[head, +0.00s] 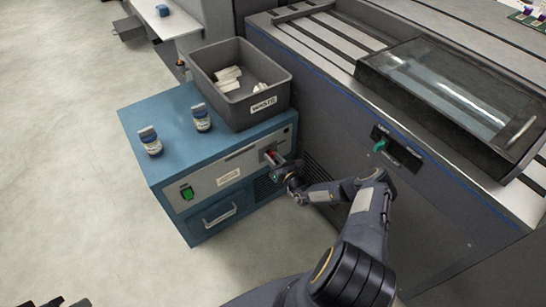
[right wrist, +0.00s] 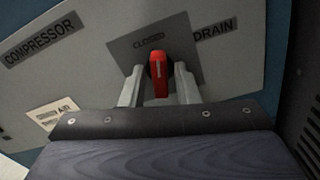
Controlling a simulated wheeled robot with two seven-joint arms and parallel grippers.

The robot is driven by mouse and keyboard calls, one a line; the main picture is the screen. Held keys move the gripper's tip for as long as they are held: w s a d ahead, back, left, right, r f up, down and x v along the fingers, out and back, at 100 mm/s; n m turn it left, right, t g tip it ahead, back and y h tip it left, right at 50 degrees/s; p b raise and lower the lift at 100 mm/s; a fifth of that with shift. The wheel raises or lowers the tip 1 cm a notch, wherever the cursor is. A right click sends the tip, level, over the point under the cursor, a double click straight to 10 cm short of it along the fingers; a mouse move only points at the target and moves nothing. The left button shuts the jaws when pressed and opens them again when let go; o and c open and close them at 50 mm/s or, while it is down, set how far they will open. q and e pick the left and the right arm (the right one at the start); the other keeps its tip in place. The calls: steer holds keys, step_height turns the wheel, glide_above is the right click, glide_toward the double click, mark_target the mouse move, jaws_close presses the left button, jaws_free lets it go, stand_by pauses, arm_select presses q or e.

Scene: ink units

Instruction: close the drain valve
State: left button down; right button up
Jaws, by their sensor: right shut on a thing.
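The drain valve's red handle (right wrist: 158,72) is on the front panel of the blue compressor cabinet (head: 165,165). It points up towards the word CLOSED on a dark plate (right wrist: 142,43), with the word DRAIN beside it in the right wrist view. My right gripper (right wrist: 159,84) has its two fingers on either side of the handle, shut on it. In the head view, my right gripper (head: 274,160) reaches the panel's right end and mostly hides the handle. Only dark tips show at the bottom left edge, possibly my left gripper (head: 62,302).
A large grey machine (head: 400,220) stands close on the right. Floor is clear at left.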

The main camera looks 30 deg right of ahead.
steer(key=shift+n+p, duration=0.4)
steer(key=shift+n, duration=1.1)
steer(key=o, duration=0.7)
steer(key=shift+c, duration=0.2)
steer(key=s+p, duration=0.1)
steer(key=s, duration=0.7)
steer(key=shift+d, duration=0.3)
steer(key=shift+w, duration=0.1)
